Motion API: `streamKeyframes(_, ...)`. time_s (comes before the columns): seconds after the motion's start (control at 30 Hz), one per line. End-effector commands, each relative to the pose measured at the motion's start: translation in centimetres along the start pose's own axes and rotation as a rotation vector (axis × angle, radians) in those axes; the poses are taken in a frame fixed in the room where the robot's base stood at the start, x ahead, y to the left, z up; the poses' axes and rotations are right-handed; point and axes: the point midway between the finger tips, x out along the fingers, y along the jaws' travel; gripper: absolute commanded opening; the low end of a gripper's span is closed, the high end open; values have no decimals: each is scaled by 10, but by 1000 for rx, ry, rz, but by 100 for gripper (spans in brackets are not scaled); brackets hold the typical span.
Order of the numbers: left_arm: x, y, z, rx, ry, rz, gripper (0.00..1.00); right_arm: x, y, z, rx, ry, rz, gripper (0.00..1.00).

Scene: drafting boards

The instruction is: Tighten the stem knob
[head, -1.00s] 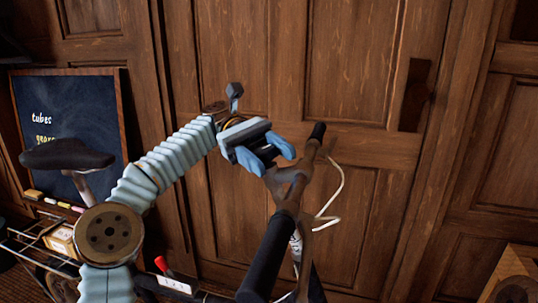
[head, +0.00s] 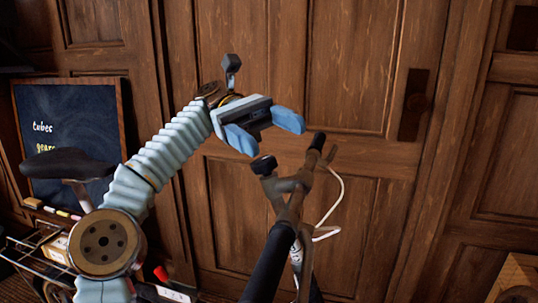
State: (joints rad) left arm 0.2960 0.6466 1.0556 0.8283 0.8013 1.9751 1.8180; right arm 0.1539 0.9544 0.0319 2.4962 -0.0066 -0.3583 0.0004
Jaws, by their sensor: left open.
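A bicycle stands in front of me with its brown handlebar and stem (head: 290,190). A small dark knob (head: 264,165) sticks up at the stem's left side; I take it for the stem knob, and I cannot tell how tight it is. My left gripper (head: 274,138), with two blue fingers, is open and empty. It hangs just above the knob, apart from it in the picture. My right gripper is not in view.
One black handlebar grip (head: 268,264) points toward me, the other (head: 318,141) away. A pale cable (head: 337,200) loops beside the stem. The dark saddle (head: 66,164) and a chalkboard (head: 72,125) are at left. Wooden panelled doors (head: 350,70) close off the back.

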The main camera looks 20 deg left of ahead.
Motion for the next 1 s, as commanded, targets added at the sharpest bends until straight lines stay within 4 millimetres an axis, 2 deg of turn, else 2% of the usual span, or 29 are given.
streamKeyframes(0.1,20,-7,27,1,3,-2,72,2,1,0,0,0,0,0)
streamKeyframes(0.4,74,-32,62,-2,3,1,72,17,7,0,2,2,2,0)
streamKeyframes(0.6,88,-38,73,-2,0,0,72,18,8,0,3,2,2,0)
streamKeyframes(1.0,93,-37,74,-7,-1,6,72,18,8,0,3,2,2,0)
